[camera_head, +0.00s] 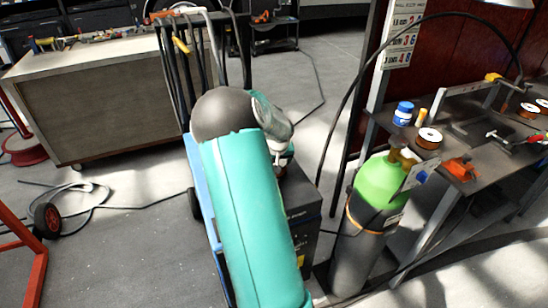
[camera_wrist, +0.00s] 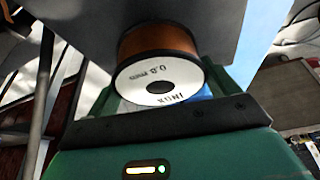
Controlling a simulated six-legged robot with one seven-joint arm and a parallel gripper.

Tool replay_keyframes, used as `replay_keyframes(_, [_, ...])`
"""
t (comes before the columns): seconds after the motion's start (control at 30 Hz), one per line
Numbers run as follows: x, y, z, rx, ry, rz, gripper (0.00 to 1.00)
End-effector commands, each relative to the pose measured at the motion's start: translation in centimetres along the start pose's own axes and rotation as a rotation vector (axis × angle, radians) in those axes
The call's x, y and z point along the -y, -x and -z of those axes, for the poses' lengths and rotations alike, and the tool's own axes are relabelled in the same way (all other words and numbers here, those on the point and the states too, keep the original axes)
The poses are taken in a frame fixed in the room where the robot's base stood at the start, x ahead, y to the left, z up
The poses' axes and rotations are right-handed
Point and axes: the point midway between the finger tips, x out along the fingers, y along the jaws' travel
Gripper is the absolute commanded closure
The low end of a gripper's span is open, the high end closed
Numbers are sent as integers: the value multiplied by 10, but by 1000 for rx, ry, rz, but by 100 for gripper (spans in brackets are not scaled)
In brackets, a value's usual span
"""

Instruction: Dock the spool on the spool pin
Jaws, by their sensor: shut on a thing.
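In the wrist view, my gripper (camera_wrist: 160,66) is shut on a spool (camera_wrist: 158,78) of copper-coloured wire. The spool's white labelled face, with a dark centre hole, is toward the wrist camera, and its far side is against or close in front of a broad grey surface (camera_wrist: 90,20). Whether they touch I cannot tell. The spool pin cannot be made out in either view.
A dark box-shaped machine (camera_head: 300,205) stands behind my arm, with a green-topped gas cylinder (camera_head: 378,185) to its right. The bench (camera_head: 452,150) at right carries another spool (camera_head: 429,137), an orange tool (camera_head: 461,168) and a blue jar (camera_head: 403,113). A cable (camera_head: 95,205) lies on the left floor.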

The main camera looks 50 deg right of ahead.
Motion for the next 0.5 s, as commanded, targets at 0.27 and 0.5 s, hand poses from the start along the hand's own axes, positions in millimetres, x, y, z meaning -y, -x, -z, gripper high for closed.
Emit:
replay_keyframes(0.27, [0, -21, -8, -3, -1, 0, 54])
replay_keyframes(0.5, [0, -26, -10, -3, -1, 1, 54])
